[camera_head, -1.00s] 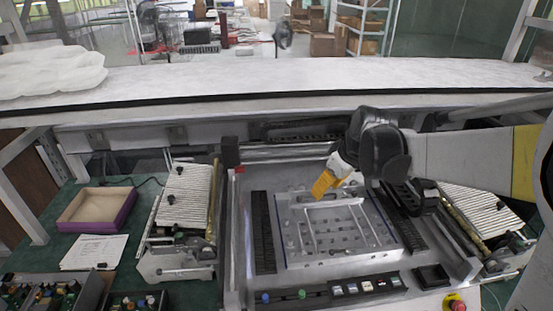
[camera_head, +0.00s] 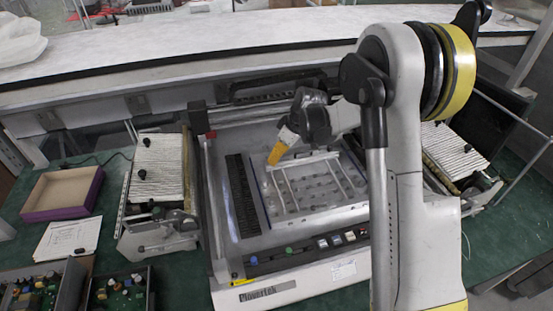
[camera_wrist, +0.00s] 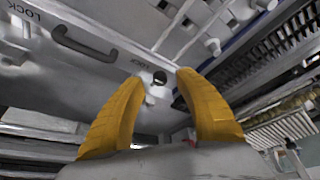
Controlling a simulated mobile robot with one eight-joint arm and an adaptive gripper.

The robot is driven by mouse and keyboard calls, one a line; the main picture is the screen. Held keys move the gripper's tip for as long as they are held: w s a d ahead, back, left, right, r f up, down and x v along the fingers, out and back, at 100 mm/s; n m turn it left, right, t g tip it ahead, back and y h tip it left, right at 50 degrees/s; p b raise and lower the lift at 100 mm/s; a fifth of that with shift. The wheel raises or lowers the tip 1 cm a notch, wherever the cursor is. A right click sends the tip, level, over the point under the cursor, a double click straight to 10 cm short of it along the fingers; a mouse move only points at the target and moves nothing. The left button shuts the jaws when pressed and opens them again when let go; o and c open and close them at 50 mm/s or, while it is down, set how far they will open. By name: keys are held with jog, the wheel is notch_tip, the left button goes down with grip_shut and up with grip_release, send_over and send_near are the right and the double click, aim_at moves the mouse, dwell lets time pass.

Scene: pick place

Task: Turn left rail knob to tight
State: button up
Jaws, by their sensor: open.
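My gripper (camera_head: 273,157) is over the upper left part of the metal plate (camera_head: 322,211) in the machine, with its orange fingers pointing down and left. No knob can be made out near the gripper in the head view.
Left of the machine stand a ribbed white rack (camera_head: 159,164), a purple-sided box (camera_head: 62,194) and a paper sheet (camera_head: 69,239). Circuit boards (camera_head: 120,291) lie at the lower left. A dark handle (camera_wrist: 84,43) is on the surface. My arm hides the machine's right side.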

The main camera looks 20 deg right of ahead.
jog(key=shift+w+a+f, duration=0.2)
jog(key=shift+f, duration=0.3)
grip_shut()
